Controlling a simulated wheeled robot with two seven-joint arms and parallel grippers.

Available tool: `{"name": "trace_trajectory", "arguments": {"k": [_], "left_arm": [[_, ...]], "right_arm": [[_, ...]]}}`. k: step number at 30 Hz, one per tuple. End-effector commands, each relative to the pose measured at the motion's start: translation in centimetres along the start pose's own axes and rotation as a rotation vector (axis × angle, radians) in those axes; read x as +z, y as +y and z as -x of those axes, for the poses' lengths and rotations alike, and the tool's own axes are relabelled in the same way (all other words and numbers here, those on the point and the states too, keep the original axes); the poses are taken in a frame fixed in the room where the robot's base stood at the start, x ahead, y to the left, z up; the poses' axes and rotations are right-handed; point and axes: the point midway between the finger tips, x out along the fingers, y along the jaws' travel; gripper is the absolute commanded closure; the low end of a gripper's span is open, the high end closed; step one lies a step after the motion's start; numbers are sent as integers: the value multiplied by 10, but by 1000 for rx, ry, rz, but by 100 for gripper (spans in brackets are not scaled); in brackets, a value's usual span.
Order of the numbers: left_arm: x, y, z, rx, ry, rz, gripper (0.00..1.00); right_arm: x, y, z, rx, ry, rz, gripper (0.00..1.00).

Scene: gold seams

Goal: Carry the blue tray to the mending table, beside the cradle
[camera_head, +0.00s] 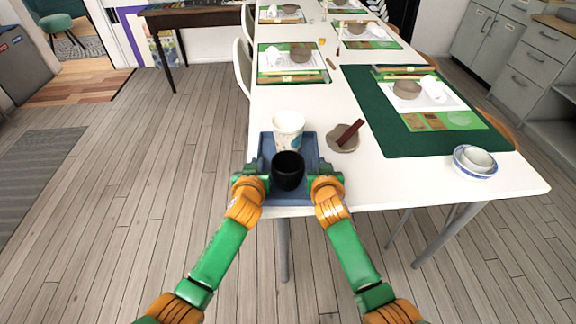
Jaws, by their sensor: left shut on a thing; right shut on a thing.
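The blue tray (265,198) is at the near left corner of the long white table (385,180). A black cup (288,170) and a white cup with a blue pattern (289,130) stand upright on it. My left gripper (256,178) is shut on the tray's left side. My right gripper (319,176) is shut on its right side. I cannot tell whether the tray rests on the table or hangs just above it. No cradle can be made out for certain.
A bowl with a dark stick (345,136) sits close to the tray's right. A green mat (385,136) and stacked white bowls (475,160) lie further right. White chairs (242,65) line the table's left side. The wooden floor (150,180) to the left is clear.

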Motion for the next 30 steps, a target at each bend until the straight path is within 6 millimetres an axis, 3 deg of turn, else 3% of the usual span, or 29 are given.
{"name": "trace_trajectory", "arguments": {"k": [7,17,30], "left_arm": [[-6,1,3,2,2,1,100],[-50,1,21,3,2,1,100],[-47,1,19,3,3,1,100]], "right_arm": [[-7,-1,2,-2,2,-1,100],[-50,-1,21,-2,3,-1,100],[-47,-1,19,-3,3,-1,100]]}}
